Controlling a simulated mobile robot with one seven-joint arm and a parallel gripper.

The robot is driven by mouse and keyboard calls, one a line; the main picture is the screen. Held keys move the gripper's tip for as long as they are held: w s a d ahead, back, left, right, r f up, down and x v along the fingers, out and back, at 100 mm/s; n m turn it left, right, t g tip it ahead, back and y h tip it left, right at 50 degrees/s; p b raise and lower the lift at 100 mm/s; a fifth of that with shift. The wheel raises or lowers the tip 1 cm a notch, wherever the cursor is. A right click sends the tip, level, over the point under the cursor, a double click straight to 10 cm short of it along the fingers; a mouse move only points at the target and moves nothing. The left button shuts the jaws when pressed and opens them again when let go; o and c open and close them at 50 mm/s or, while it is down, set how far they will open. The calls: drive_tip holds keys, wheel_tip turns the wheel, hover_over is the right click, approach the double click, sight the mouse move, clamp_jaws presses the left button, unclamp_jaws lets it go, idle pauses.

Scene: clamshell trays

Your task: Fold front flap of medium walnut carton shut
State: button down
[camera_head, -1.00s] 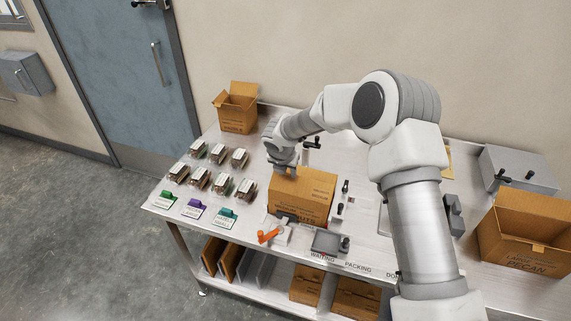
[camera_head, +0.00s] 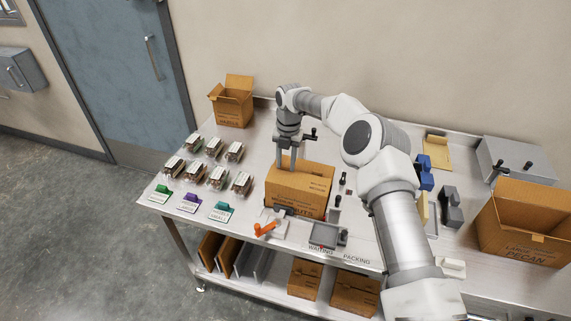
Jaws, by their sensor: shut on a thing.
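A brown carton (camera_head: 310,200) stands on the metal table in the middle. Its top looks flat and covered, and the print on its front is only partly readable. My gripper (camera_head: 290,166) points straight down at the back left part of the carton top. Its two fingers look a little apart, with their tips at the carton's top edge. They are closed on a part of the carton, seemingly a flap or edge. The exact grip is too small to make out, and the far side of the carton is hidden.
A small open carton (camera_head: 233,108) stands at the back left, and a large open pecan carton (camera_head: 520,240) at the right. Several clamshell trays (camera_head: 214,147) lie left of the middle carton. An orange-handled clamp (camera_head: 266,229) and a grey block (camera_head: 326,235) stand in front.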

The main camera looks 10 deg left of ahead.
drive_tip(key=shift+w+f+g+b, duration=0.2)
drive_tip(key=shift+g+b, duration=0.1)
drive_tip(key=shift+g, duration=0.1)
drive_tip(key=shift+s, duration=0.1)
idle(0.3)
drive_tip(key=shift+c, duration=2.4)
unclamp_jaws()
wheel_tip(320, 180, up, 12)
drive_tip(key=w+p, duration=0.1)
drive_tip(key=shift+w+d, duration=0.15)
drive_tip(key=shift+d, duration=0.1)
